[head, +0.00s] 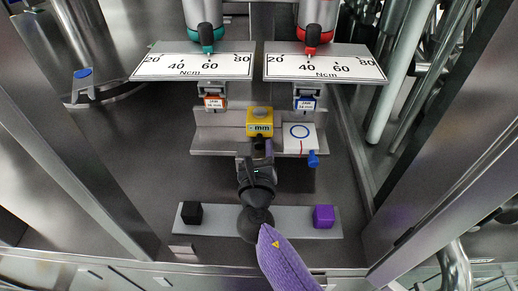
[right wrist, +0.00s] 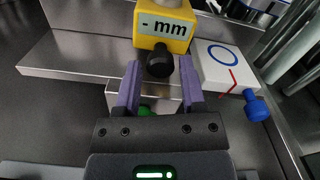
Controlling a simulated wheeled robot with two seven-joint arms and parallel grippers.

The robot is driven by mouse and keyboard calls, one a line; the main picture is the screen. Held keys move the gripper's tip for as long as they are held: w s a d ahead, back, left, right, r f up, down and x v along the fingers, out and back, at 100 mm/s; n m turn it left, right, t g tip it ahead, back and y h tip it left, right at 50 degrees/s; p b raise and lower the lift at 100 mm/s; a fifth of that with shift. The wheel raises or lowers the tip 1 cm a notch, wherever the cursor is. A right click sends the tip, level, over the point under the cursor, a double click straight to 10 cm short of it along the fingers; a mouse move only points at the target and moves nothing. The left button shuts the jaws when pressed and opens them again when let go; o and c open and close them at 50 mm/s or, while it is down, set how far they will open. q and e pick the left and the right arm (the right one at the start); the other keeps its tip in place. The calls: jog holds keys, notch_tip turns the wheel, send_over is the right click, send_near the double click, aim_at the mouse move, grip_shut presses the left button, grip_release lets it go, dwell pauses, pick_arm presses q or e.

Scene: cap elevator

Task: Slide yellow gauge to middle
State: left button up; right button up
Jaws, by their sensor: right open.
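The yellow gauge (head: 260,121), marked "mm", sits on the metal ledge between the two dial plates, with a black knob on its front. In the right wrist view the yellow gauge (right wrist: 165,22) is straight ahead, and its black knob (right wrist: 160,62) lies between my fingertips. My right gripper (head: 257,150) reaches up from the bottom of the head view to the gauge. In the right wrist view my right gripper (right wrist: 160,80) is open, one purple finger on each side of the knob. I cannot tell whether the fingers touch it. My left gripper is not in view.
A white block with a blue circle (head: 299,137) and a blue knob (head: 313,159) stands right of the gauge. Scale plates (head: 193,66) (head: 325,68) overhang above. A black cube (head: 192,213) and a purple cube (head: 323,216) sit on the lower strip. Metal walls flank both sides.

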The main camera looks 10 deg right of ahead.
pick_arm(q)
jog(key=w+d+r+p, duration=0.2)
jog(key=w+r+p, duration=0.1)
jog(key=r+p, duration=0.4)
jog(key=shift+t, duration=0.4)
pick_arm(e)
notch_tip(320, 180, up, 10)
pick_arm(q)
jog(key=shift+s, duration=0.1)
